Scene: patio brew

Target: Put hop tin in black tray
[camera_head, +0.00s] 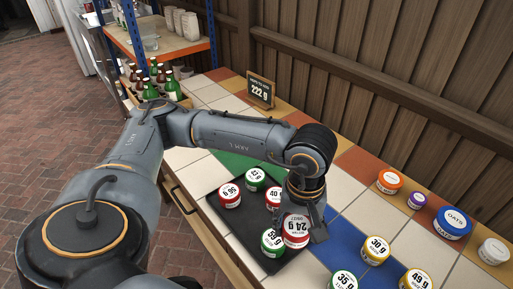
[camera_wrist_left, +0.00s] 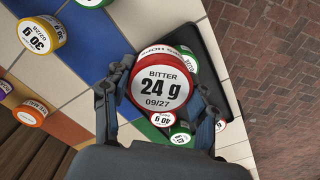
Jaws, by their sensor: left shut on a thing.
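My left gripper (camera_head: 306,208) is shut on a red hop tin (camera_head: 296,232) with a white lid. In the left wrist view the tin (camera_wrist_left: 159,84) reads "BITTER 24 g 09/27" and sits between the two fingers. The black tray (camera_head: 246,219) lies on the tiled counter under and beside the held tin. Whether the tin touches the tray I cannot tell. Inside the tray are a red 36 g tin (camera_head: 230,195), a green 42 g tin (camera_head: 256,179), a red 40 g tin (camera_head: 273,197) and a green 59 g tin (camera_head: 272,243). My right gripper is not in view.
Right of the tray stand yellow tins (camera_head: 375,250), a green 35 g tin (camera_head: 344,281), an orange tin (camera_head: 389,181), a purple tin (camera_head: 416,200) and a blue oats tin (camera_head: 452,223). A sign reading 222 g (camera_head: 260,89) stands near the wooden wall. Bottles (camera_head: 150,88) stand far left.

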